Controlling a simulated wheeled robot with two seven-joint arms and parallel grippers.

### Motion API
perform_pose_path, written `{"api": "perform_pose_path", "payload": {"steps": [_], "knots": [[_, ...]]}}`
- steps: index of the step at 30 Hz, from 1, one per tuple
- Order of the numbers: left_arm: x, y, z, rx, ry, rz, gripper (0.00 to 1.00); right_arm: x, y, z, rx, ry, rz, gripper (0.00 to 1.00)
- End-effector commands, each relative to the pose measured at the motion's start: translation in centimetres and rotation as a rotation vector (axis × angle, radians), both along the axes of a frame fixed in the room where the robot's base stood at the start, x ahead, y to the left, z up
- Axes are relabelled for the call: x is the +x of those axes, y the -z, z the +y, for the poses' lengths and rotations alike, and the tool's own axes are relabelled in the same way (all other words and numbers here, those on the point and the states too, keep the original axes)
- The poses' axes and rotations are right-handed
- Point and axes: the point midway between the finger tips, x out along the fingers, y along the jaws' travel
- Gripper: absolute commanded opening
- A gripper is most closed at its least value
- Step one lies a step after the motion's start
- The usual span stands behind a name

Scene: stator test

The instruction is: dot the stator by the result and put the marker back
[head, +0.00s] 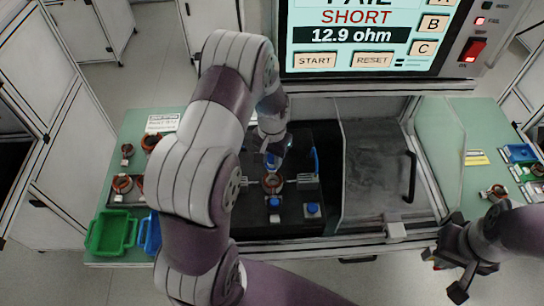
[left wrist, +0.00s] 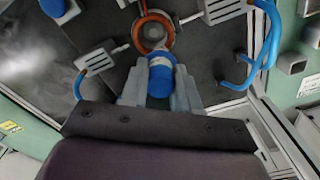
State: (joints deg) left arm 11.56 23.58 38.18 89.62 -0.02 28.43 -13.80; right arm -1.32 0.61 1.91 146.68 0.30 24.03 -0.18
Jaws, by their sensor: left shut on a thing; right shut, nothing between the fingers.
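The stator (head: 272,184), a copper-orange ring, sits on the dark test bed between metal clamps. It also shows at the top of the left wrist view (left wrist: 153,33). My left gripper (left wrist: 158,95) is shut on a blue-and-white marker (left wrist: 160,75), whose far end is right by the stator's near rim; whether it touches I cannot tell. In the head view my left gripper (head: 273,150) is just above the stator, partly hidden by my arm. The tester screen (head: 370,35) reads SHORT, 12.9 ohm, under a cropped FAIL. My right gripper (head: 465,270) is shut and empty at lower right.
Two blue-topped pieces (head: 274,202) (head: 312,209) stand in front of the stator. A clear guard (head: 375,170) is right of the bed. A green bin (head: 95,235), a blue bin (head: 150,240) and several stators (head: 122,183) are at left. Blue hoses (left wrist: 267,50) flank the bed.

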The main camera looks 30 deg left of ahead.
Motion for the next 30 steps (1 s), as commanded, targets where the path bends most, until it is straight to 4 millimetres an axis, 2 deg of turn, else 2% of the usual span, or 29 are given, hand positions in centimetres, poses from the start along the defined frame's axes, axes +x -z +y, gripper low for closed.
{"api": "perform_pose_path", "payload": {"steps": [18, 30], "knots": [[-0.1, -6.1, 0.0, -0.001, 0.0, 0.003, 0.01, 0.0, -5.1, 0.0, 0.0, 0.0, 0.0, 0.0], [-0.1, -5.9, 0.0, -0.001, 0.0, 0.003, 0.01, 0.0, -4.9, 0.0, 0.0, 0.0, 0.0, 0.0]]}}
